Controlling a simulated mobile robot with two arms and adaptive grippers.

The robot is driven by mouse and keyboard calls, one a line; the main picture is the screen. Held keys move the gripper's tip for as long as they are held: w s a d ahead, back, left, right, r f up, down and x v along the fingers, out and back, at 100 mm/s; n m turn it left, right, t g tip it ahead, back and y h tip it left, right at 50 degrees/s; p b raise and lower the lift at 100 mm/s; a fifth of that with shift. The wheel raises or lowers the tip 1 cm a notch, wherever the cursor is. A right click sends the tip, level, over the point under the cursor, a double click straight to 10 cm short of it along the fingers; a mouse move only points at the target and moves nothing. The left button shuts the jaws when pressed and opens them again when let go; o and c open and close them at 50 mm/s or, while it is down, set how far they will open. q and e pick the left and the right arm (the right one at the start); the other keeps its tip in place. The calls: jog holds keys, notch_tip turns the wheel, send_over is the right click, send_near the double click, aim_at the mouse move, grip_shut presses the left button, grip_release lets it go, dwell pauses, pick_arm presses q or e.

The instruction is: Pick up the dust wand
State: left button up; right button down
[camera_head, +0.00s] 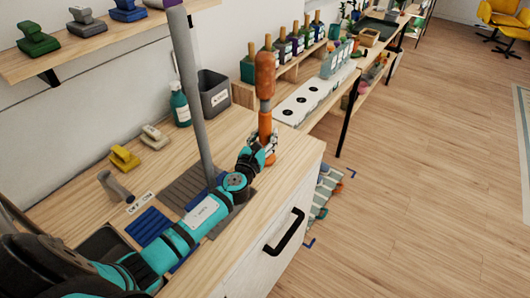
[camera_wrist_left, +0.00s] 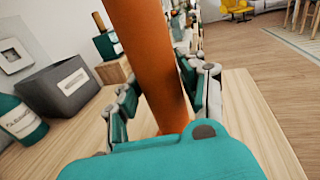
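The dust wand, as I take it, is an upright orange shaft with a brown, thicker top (camera_head: 265,75). It stands near the right end of the wooden worktop. In the left wrist view its orange shaft (camera_wrist_left: 150,55) rises between my fingers. My left gripper (camera_head: 265,143) is around its lower part. My right gripper is not in view.
A grey bin (camera_head: 213,95) and a teal bottle (camera_head: 180,106) stand at the wall behind. A grey pole with a purple top (camera_head: 190,80) rises beside my left arm. Yellow (camera_head: 124,158) and cream (camera_head: 154,137) brushes lie on the worktop. Open floor is to the right.

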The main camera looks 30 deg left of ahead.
pick_arm(q)
grip_shut()
jog(key=shift+r, duration=0.15)
